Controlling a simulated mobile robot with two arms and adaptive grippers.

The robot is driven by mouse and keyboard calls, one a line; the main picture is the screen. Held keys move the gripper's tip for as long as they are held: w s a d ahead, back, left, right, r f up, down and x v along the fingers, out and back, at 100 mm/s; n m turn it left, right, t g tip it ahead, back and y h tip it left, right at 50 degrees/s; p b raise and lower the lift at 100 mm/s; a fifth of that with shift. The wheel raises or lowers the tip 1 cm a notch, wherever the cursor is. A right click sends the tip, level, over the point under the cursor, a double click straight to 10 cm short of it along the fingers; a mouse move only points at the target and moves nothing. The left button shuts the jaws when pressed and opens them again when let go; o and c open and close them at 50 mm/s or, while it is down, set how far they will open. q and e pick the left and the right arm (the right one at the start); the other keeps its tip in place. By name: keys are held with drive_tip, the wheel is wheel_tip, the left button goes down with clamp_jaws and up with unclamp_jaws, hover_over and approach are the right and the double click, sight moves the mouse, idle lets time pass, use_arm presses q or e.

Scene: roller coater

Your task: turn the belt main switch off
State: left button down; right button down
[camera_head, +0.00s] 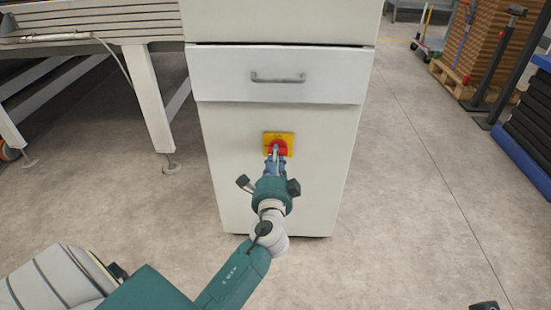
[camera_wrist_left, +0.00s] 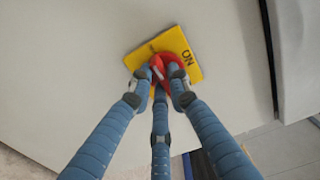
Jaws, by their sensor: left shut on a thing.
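The belt main switch is a red rotary knob (camera_head: 276,147) on a yellow plate (camera_head: 287,138), mounted on the front of a white cabinet below its drawer. In the left wrist view the yellow plate (camera_wrist_left: 187,52) looks tilted and carries the letters "ON" near its right edge. My left gripper (camera_head: 275,156) reaches the switch from the front. In the left wrist view its blue fingers (camera_wrist_left: 161,76) are closed around the red knob (camera_wrist_left: 172,62) and hide part of it. The knob's exact turn is hard to tell.
The white cabinet (camera_head: 222,160) has a drawer with a grey handle (camera_head: 278,78) above the switch. A slatted conveyor frame (camera_head: 90,22) with white legs stands at the left. Stacked brown boards (camera_head: 482,40) and blue-edged mats (camera_head: 527,150) stand at the right. The floor beside the cabinet is clear.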

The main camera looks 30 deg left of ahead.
use_arm(q)
drive_tip(key=shift+f, duration=0.1)
drive_tip(key=c, duration=1.6)
unclamp_jaws()
drive_tip(key=shift+c, duration=0.2)
drive_tip(key=shift+s, duration=0.1)
drive_tip(key=v, duration=1.2)
